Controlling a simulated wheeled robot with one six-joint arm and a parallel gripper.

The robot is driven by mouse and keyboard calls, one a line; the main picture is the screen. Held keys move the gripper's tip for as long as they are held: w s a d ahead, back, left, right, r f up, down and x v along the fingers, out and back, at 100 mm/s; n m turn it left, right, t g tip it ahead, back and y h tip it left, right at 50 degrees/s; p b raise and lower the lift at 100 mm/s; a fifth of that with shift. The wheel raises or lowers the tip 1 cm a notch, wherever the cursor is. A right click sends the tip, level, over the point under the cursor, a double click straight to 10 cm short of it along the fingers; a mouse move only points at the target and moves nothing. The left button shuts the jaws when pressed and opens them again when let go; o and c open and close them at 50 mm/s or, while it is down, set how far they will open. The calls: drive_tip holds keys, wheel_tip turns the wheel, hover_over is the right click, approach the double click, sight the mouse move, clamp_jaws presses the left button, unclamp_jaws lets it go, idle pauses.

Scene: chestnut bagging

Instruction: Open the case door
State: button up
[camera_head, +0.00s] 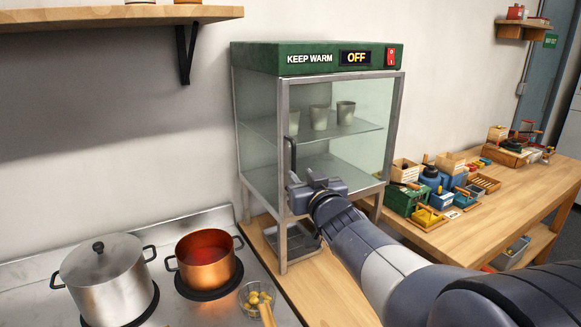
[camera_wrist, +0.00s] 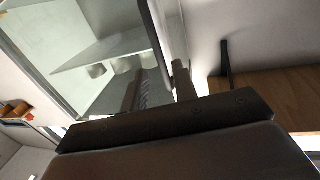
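The keep-warm case (camera_head: 318,60) has a green top, an OFF display and glass sides. Its glass door (camera_head: 345,150) with a grey metal frame looks closed. A dark vertical handle (camera_head: 292,158) is on the door's left side. My gripper (camera_head: 296,184) is at the handle's lower end. In the wrist view, my two fingers (camera_wrist: 158,88) stand apart, and the dark handle (camera_wrist: 156,40) reaches down between them, closer to the right finger. Contact with the handle cannot be made out. The handle's lower end is partly hidden by my gripper.
Metal cups (camera_head: 319,117) stand on the case's glass shelf. A steel pot (camera_head: 105,280) and a copper pot (camera_head: 205,262) sit on the stove at left, with a bowl of chestnuts (camera_head: 257,298) nearby. A wooden table (camera_head: 500,210) with boxes stands at right.

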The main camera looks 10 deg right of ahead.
sight(294, 167)
drive_tip(key=w, duration=0.4)
drive_tip(key=w+p, duration=0.1)
drive_tip(key=w, duration=0.1)
drive_tip(key=shift+w+a, duration=0.35)
drive_tip(key=shift+a, duration=0.05)
drive_tip(key=shift+c, duration=0.5)
clamp_jaws()
